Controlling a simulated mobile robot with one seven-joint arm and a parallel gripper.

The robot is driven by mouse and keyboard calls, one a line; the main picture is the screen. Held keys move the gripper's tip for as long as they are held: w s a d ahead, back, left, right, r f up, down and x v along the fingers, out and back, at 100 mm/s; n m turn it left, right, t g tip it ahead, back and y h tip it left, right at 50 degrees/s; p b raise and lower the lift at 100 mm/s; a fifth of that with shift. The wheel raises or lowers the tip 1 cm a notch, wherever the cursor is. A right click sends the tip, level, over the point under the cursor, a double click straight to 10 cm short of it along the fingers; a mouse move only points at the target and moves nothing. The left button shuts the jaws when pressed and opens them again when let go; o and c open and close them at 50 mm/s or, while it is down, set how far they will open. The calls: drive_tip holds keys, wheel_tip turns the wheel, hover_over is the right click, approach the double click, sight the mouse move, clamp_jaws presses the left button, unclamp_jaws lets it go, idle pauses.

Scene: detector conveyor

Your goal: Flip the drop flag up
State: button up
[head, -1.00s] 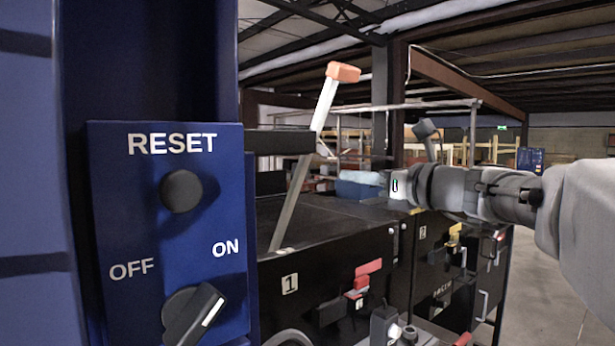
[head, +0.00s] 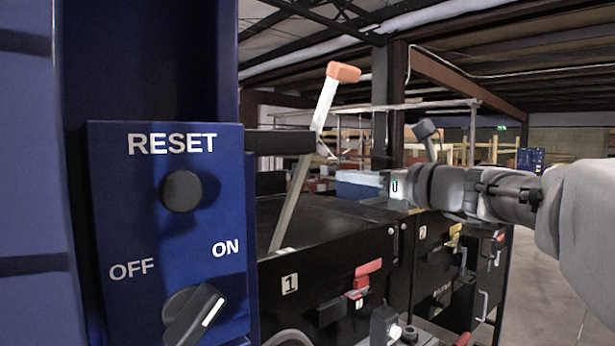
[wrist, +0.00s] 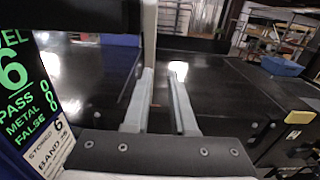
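The drop flag, a pale flat arm with an orange tip (head: 343,72), leans up and to the right above the black conveyor section marked 1 in the head view. In the wrist view a pale upright bar (wrist: 149,35), probably the flag, stands beyond the left fingertip; I cannot tell if they touch. My gripper (wrist: 161,72) is open, with a clear gap between its two grey fingers and nothing held. In the head view my arm reaches in from the right; its fingers are not clearly visible there.
A blue control box (head: 180,235) with a RESET button and an OFF/ON knob stands close at left. A black bar (head: 280,141) juts out beside the flag. A detector screen (wrist: 30,85) is close at left in the wrist view. A blue bin (wrist: 281,66) lies farther back.

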drive_tip(key=o, duration=1.1)
drive_tip(key=shift+s+d, duration=0.1)
